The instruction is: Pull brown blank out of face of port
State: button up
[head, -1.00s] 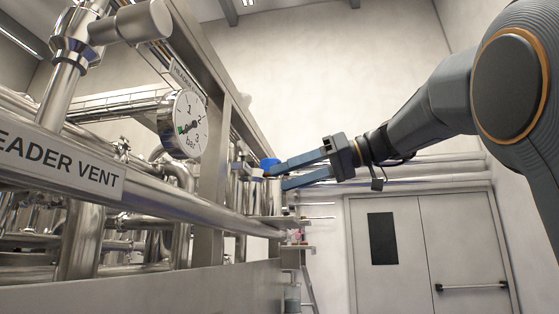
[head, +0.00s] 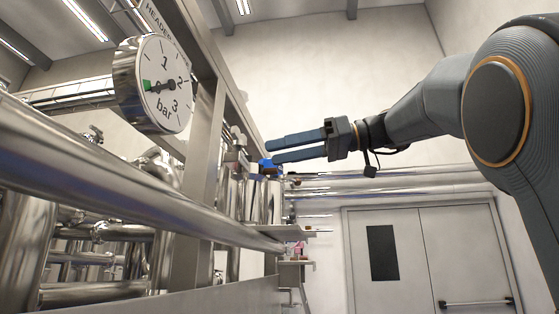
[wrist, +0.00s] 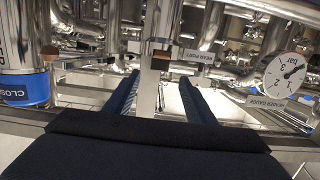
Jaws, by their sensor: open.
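In the wrist view a small brown piece (wrist: 161,54), which looks like the blank, sits on the front of a dark-edged metal fitting beside a white label. It lies ahead of my fingertips, between their lines, and apart from them. My gripper (wrist: 158,78) is open and empty, its two blue fingers spread to either side of a bright metal post. In the head view my gripper (head: 270,151) points left towards the pipework, beside a blue part (head: 268,167). I cannot make out the brown blank in the head view.
A pressure gauge (head: 154,84) and a steel frame post (head: 205,150) stand left of my gripper in the head view. A long pipe (head: 130,185) crosses in front. In the wrist view a blue-banded cylinder (wrist: 25,88) is at left and the gauge (wrist: 284,75) at right.

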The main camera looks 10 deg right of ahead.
aim_at(250, 158)
jog(key=p+x, duration=0.2)
jog(key=x, duration=0.5)
jog(key=shift+r+p, duration=0.15)
jog(key=shift+p, duration=0.2)
jog(key=shift+w+a+f, duration=0.2)
jog(key=shift+a, duration=0.2)
jog(key=c, duration=1.2)
jog(key=shift+r, duration=0.7)
jog(key=shift+r+p, duration=0.75)
jog(key=shift+r, duration=0.2)
